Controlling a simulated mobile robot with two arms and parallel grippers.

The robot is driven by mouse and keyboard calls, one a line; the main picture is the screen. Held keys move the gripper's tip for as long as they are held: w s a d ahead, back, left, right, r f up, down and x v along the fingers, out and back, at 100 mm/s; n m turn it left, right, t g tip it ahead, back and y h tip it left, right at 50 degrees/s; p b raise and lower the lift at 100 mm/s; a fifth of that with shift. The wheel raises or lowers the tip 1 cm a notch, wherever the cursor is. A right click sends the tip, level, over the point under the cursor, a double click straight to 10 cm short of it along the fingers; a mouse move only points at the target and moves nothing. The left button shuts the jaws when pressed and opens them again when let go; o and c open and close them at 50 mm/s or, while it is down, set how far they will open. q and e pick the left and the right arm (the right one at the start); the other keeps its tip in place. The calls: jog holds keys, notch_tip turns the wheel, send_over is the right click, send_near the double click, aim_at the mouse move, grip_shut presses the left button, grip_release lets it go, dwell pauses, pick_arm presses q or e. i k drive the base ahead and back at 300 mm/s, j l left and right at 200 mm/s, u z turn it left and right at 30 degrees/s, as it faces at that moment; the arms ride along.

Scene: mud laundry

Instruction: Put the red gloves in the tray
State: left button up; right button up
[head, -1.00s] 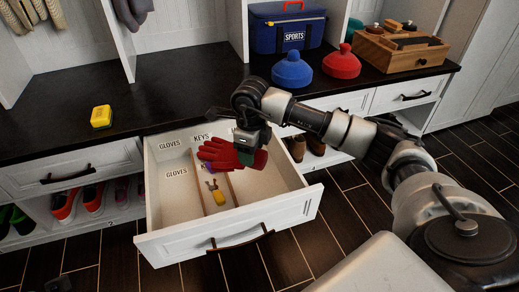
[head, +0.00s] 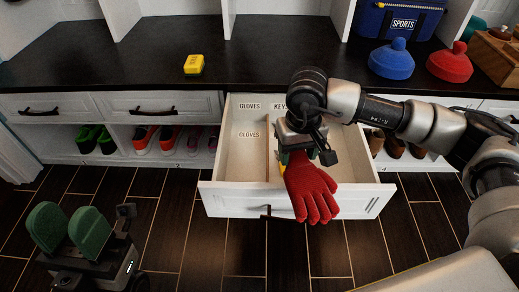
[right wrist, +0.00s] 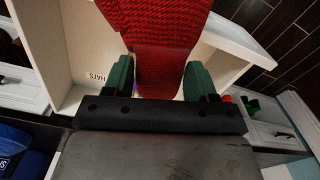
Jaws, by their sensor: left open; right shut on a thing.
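The red glove (head: 311,190) hangs from my right gripper (head: 297,152), fingers pointing down, over the front part of the open drawer (head: 225,190). In the right wrist view, the right gripper's green fingers are on both sides of the red knit cuff (right wrist: 165,70). I cannot tell if it is one glove or a pair. The drawer serves as a divided tray; its left compartment (head: 245,160), labelled GLOVES, is empty. The right part is mostly hidden by my arm and the glove. My left gripper (head: 68,232) is open and empty at lower left, over the floor.
A yellow block (head: 194,64) sits on the dark countertop (head: 130,60). A blue hat (head: 396,58), a red hat (head: 450,63) and a blue SPORTS bag (head: 400,20) stand at back right. Shoes (head: 160,138) fill the lower shelf. The floor at left is clear.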

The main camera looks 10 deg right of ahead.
aim_at(248, 161)
jog(key=l+u, duration=0.1)
jog(key=u, duration=0.7)
jog(key=l+u, duration=0.1)
jog(key=u, duration=0.7)
jog(key=k+l, duration=0.35)
jog(key=l, duration=0.15)
jog(key=k+l+u, duration=0.15)
jog(key=k+l, duration=0.2)
jog(key=l, duration=0.1)
